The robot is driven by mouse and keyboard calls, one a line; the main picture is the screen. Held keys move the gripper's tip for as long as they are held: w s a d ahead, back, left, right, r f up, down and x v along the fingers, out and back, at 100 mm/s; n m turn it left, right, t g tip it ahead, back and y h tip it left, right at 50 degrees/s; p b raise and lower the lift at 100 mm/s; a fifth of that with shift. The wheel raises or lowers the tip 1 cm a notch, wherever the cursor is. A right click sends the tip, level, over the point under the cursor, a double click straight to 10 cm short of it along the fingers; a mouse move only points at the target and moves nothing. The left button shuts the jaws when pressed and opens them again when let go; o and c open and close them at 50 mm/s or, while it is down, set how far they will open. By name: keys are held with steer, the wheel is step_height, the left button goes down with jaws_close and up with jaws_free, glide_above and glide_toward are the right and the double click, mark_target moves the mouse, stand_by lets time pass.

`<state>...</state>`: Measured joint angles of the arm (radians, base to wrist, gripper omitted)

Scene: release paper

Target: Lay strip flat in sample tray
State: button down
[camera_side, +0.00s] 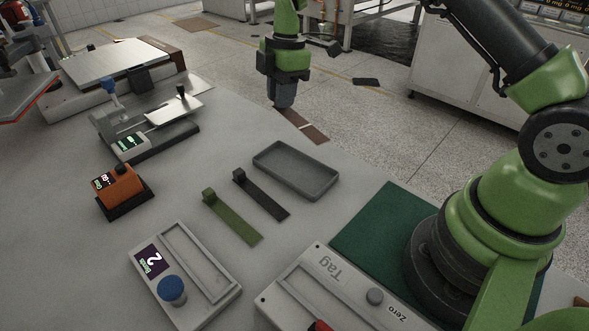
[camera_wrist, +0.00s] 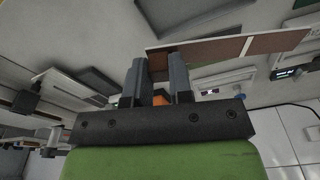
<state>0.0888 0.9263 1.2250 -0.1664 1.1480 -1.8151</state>
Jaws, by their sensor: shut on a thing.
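My gripper (camera_side: 284,103) is at the top centre of the side view, pointing down and shut on a brown strip (camera_side: 313,133) with a pale line across it. The strip sticks out to the lower right of the fingers, beyond the tray's far side. In the wrist view the strip (camera_wrist: 211,52) passes by the fingertips of my gripper (camera_wrist: 160,80) and reaches to the right. The grey sample tray (camera_side: 296,183) lies on the table and looks empty. The strip is apart from the tray; its exact height is hard to tell.
Left of the tray lie a black strip (camera_side: 262,199) and a green strip (camera_side: 234,222), each with a small block. An orange device (camera_side: 119,188), a blue-knobbed unit (camera_side: 215,265), a Tag unit (camera_side: 340,290) and a green mat (camera_side: 385,225) stand around.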

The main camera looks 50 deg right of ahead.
steer(key=shift+w+d+f+n, duration=0.1)
steer(key=shift+w+f+n, duration=0.15)
steer(key=shift+f+n, duration=0.25)
steer(key=shift+w+d+f+n, duration=0.1)
steer(key=shift+w+f+n, duration=0.1)
steer(key=shift+f+n, duration=0.3)
glide_above(280, 153)
steer(key=shift+n, duration=0.4)
step_height(280, 153, down, 6)
steer(key=shift+d, duration=0.15)
steer(key=shift+f, duration=2.1)
